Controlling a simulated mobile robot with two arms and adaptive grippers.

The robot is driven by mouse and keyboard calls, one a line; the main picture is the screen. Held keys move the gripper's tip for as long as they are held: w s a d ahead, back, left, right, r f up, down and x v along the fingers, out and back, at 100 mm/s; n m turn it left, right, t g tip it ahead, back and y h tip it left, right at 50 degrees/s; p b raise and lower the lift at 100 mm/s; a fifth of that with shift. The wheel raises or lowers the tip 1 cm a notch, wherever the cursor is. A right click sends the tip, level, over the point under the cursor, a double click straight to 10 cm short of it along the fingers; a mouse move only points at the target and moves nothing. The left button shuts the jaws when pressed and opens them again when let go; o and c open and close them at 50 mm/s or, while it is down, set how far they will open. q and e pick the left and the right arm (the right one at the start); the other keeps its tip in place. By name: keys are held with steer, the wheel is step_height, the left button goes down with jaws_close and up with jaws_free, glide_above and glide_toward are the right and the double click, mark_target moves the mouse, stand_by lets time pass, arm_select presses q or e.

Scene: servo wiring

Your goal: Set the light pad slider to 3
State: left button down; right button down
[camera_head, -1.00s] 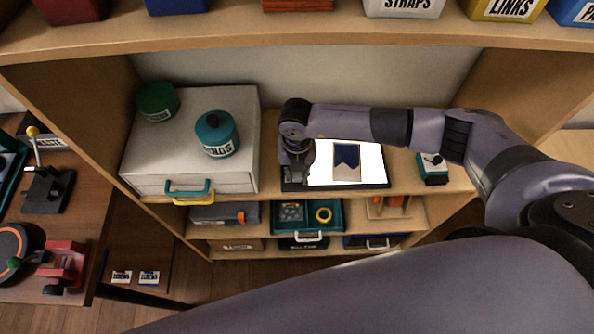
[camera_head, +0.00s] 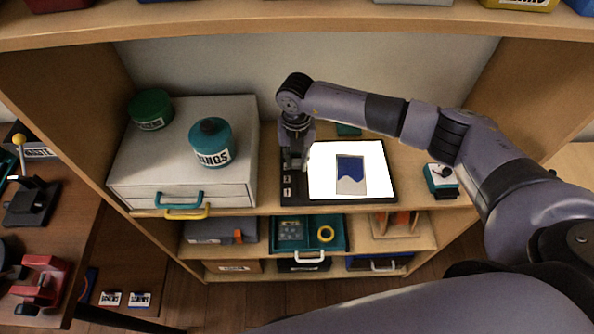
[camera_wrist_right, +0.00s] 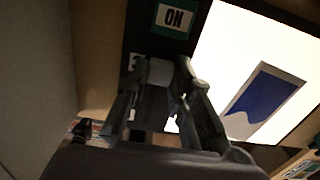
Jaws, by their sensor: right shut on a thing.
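The light pad (camera_head: 390,190) lies on the shelf with a black frame and a bright white lit face. A blue and pale picture card (camera_head: 350,175) lies on it. My right gripper (camera_head: 294,165) points down at the black strip along the pad's left side. In the right wrist view its fingers (camera_wrist_right: 165,90) are shut on a pale grey slider knob (camera_wrist_right: 159,72). Small white labels (camera_head: 288,186) show on the strip in front of the gripper. The slider's exact setting cannot be read. My left gripper is not in view.
A white drawer box (camera_head: 180,180) with a green jar (camera_head: 150,110) and a teal jar (camera_head: 212,145) stands left of the pad. A small teal switch box (camera_head: 441,180) stands right. A teal object (camera_head: 348,130) shows behind the pad. An upper shelf (camera_head: 250,30) overhangs.

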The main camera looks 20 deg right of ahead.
mark_target(296, 161)
steer(key=c, duration=1.9)
jaws_free()
steer(key=shift+w+r, duration=0.15)
steer(key=shift+w, duration=0.05)
steer(key=o, duration=0.5)
step_height(296, 161, up, 12)
